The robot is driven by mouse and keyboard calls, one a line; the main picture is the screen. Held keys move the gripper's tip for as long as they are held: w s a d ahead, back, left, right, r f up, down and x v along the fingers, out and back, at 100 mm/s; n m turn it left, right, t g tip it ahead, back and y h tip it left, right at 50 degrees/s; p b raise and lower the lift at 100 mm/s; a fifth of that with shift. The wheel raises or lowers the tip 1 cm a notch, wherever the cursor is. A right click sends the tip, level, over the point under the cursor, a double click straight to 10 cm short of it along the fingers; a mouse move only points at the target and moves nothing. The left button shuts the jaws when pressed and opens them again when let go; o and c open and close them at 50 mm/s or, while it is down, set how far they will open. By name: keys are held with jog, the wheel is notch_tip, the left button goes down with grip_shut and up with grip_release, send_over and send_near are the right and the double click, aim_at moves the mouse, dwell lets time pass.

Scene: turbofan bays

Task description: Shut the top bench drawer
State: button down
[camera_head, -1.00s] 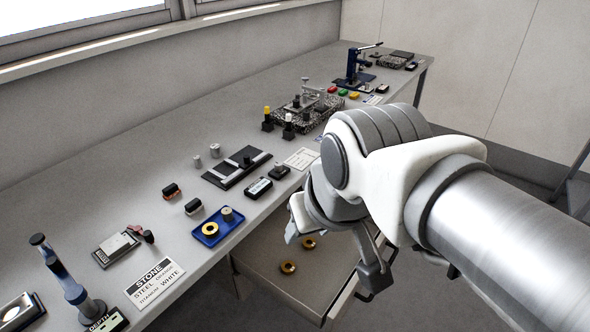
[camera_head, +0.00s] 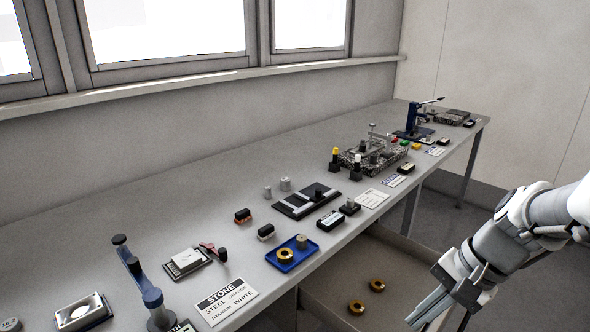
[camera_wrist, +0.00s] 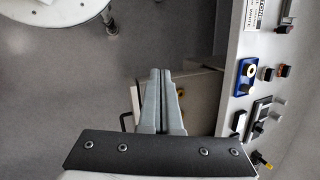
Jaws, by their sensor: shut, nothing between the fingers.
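The bench drawer (camera_head: 335,282) stands pulled out under the workbench (camera_head: 215,185), with two brass rings (camera_head: 377,285) lying inside. Its front and handle are mostly hidden by my arm or cut off in the head view. In the wrist view, part of the drawer (camera_wrist: 203,92) shows beyond and to the right of my fingers, and a dark handle (camera_wrist: 125,121) shows to their left. My gripper (camera_head: 415,322) is shut and empty, near the drawer's outer end. Its fingers (camera_wrist: 161,72) are together in the wrist view. I cannot tell whether they touch the drawer.
The bench top holds a blue tray (camera_head: 273,257), a stone sign (camera_head: 226,300), a blue press (camera_head: 413,120) and several small gauges and blocks. Bare floor (camera_wrist: 75,100) lies left of the drawer in the wrist view, with a round white surface (camera_wrist: 45,20) at upper left.

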jog(key=s+d+f+m+t+y+b, duration=0.25)
jog(key=d+f+m+t+b, duration=0.45)
jog(key=d+f+m, duration=1.2)
jog(key=w+a+f+n+g+b, duration=0.2)
jog(key=w+a+f+b, duration=0.4)
jog(key=f, duration=0.3)
jog(key=shift+w+f+h, duration=0.3)
jog(key=shift+w+h, duration=0.15)
jog(key=shift+w, duration=0.4)
jog(key=shift+w+a, duration=0.1)
jog(key=w+a, duration=0.7)
jog(key=w, duration=0.1)
jog(key=w+a, duration=0.8)
jog(key=w, duration=0.1)
jog(key=w+a, duration=0.7)
jog(key=w, duration=0.2)
jog(key=shift+w+a+p, duration=0.2)
jog(key=shift+a+p, duration=0.15)
jog(key=shift+w+a, duration=0.2)
